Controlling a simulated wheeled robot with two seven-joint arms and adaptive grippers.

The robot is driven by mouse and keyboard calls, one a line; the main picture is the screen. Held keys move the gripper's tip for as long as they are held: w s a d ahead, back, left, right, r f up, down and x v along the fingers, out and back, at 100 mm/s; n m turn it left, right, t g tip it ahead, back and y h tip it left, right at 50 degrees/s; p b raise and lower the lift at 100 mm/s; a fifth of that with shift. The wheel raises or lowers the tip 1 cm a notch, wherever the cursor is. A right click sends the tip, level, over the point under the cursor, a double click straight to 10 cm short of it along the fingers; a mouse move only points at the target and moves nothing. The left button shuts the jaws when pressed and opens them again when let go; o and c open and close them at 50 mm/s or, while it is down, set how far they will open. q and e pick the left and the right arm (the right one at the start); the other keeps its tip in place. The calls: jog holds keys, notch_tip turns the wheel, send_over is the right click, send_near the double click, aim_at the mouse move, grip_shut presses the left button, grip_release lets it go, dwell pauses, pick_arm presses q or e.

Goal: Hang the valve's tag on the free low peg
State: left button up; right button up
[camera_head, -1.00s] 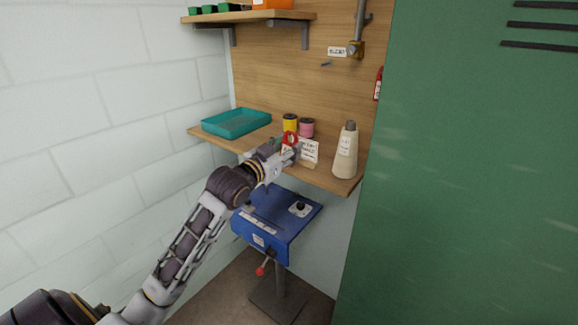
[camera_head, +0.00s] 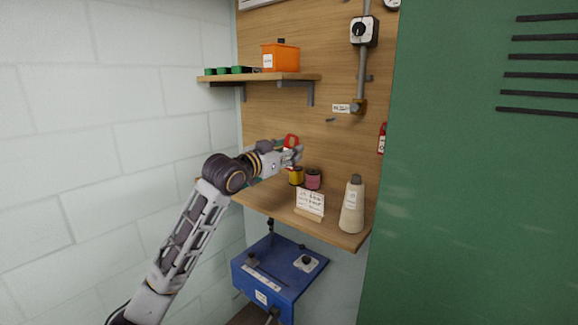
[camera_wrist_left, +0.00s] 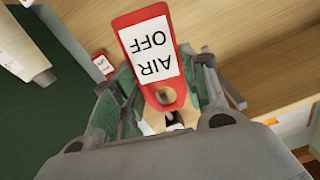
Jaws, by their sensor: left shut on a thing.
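My left gripper (camera_head: 294,153) is shut on a red tag (camera_head: 291,140), held in front of the wooden back board above the lower shelf. In the left wrist view the tag (camera_wrist_left: 150,50) has a white label reading "AIR OFF", seen upside down, and a hole in its end near the gripper (camera_wrist_left: 165,103). A small peg (camera_head: 329,120) sticks out of the board to the right of the gripper and looks bare. My right gripper is out of view.
A white label (camera_head: 341,107) is beside the valve. The lower shelf (camera_head: 270,201) holds yellow and pink spools, a small sign (camera_head: 310,201) and a cream cone (camera_head: 352,206). An upper shelf (camera_head: 290,77) carries an orange box. A green cabinet (camera_head: 470,200) stands at the right.

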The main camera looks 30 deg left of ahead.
aim_at(287, 140)
pick_arm(q)
jog(key=shift+w+a+r, duration=0.15)
jog(key=shift+r, duration=0.35)
jog(key=shift+w+a+r, duration=0.15)
jog(key=shift+r, duration=0.3)
jog(key=shift+w+a+r, duration=0.15)
jog(key=shift+r, duration=0.35)
jog(key=shift+w+a+r, duration=0.2)
jog(key=shift+a+r, duration=0.05)
jog(key=shift+r, duration=0.5)
jog(key=shift+w, duration=0.1)
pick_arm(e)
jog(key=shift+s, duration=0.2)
